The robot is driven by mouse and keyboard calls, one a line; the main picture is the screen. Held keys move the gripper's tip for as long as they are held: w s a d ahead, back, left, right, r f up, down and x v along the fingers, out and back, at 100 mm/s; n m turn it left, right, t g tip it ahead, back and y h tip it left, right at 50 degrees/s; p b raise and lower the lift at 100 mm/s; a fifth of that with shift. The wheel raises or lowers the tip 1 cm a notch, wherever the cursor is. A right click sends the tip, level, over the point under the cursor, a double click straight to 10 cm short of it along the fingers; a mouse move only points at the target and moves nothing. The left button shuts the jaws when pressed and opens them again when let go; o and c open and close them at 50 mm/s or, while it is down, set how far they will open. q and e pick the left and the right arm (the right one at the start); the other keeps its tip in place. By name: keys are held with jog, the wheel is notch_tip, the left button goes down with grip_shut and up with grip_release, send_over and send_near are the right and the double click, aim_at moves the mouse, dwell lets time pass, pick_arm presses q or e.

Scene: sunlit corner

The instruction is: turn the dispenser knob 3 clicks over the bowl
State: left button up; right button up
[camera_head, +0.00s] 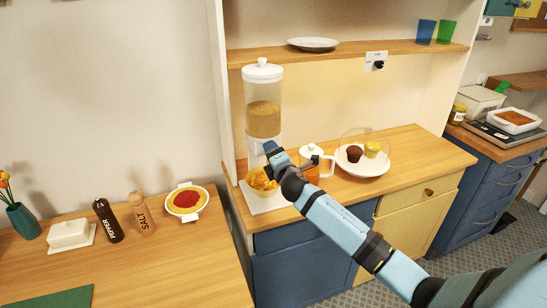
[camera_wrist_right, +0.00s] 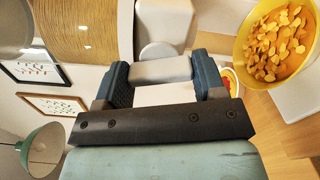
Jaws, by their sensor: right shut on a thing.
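The cereal dispenser (camera_head: 263,88) stands on the wooden counter, with a clear container, a white lid and cereal in its lower part. In the right wrist view its container (camera_wrist_right: 85,28) fills the upper left. My right gripper (camera_head: 270,147) reaches the dispenser's front below the container and is shut on the white knob (camera_wrist_right: 160,70), between its two blue fingers. The yellow bowl (camera_head: 254,188) sits below the spout on the white base and holds orange flakes; it also shows in the right wrist view (camera_wrist_right: 241,50). My left gripper is not in view.
A teapot (camera_head: 313,160) with an orange drink stands close right of the bowl, beside my right forearm. A plate with muffins (camera_head: 347,165) under a clear dome is farther right. A shelf (camera_head: 345,50) runs above. Salt, pepper and a pie dish (camera_head: 187,214) stand on the left table.

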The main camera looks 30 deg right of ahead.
jog(key=shift+m, duration=1.6)
jog(key=o, duration=0.9)
jog(key=shift+s, duration=0.1)
jog(key=b+v, duration=0.1)
jog(key=v, duration=1.2)
jog(key=shift+s+a+b, duration=0.2)
jog(key=shift+s+b, duration=0.1)
jog(key=shift+b, duration=0.1)
